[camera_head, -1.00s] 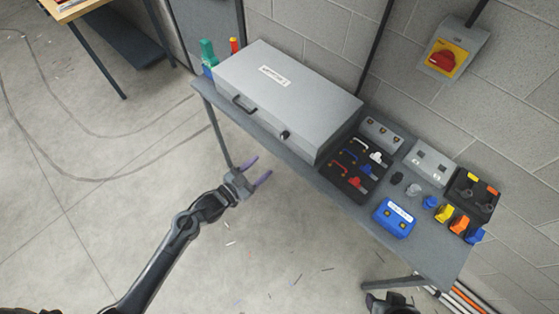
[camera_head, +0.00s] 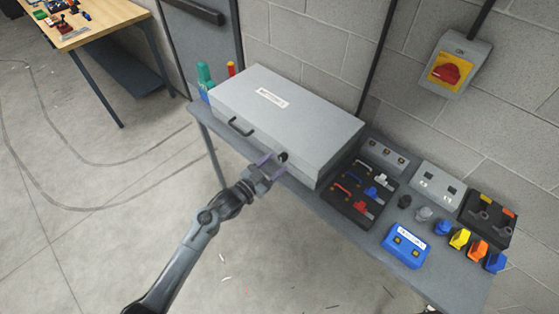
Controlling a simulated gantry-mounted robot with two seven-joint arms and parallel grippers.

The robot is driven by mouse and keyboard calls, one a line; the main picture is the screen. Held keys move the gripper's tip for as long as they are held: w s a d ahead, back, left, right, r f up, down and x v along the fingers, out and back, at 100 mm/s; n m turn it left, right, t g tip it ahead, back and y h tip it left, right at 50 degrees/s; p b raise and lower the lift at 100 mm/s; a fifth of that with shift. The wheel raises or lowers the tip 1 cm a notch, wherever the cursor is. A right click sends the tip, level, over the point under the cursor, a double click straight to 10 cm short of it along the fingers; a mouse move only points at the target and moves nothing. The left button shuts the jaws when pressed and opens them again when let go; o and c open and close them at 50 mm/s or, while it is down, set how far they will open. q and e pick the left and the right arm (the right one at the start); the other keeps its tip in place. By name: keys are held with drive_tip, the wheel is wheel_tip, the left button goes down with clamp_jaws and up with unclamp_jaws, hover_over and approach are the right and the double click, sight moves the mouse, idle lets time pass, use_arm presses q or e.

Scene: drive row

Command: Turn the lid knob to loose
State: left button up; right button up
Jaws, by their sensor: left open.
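A grey metal case (camera_head: 290,110) with a flat lid and a white label lies shut on the grey table. A small dark knob (camera_head: 283,157) sits on its front face, right of the black handle (camera_head: 240,127). The gripper partly covers the area below the knob. My right gripper is not in view.
On the table (camera_head: 330,209), right of the case, are a black tray (camera_head: 349,208) with coloured levers, a blue box (camera_head: 407,246), several coloured connectors and grey socket boxes. A red-yellow switch (camera_head: 449,72) is on the wall. Open floor lies in front.

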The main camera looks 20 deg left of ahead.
sight(281, 159)
use_arm(q)
drive_tip(key=shift+x, duration=1.55)
drive_tip(key=shift+s, duration=0.1)
drive_tip(key=shift+c, duration=0.3)
clamp_jaws()
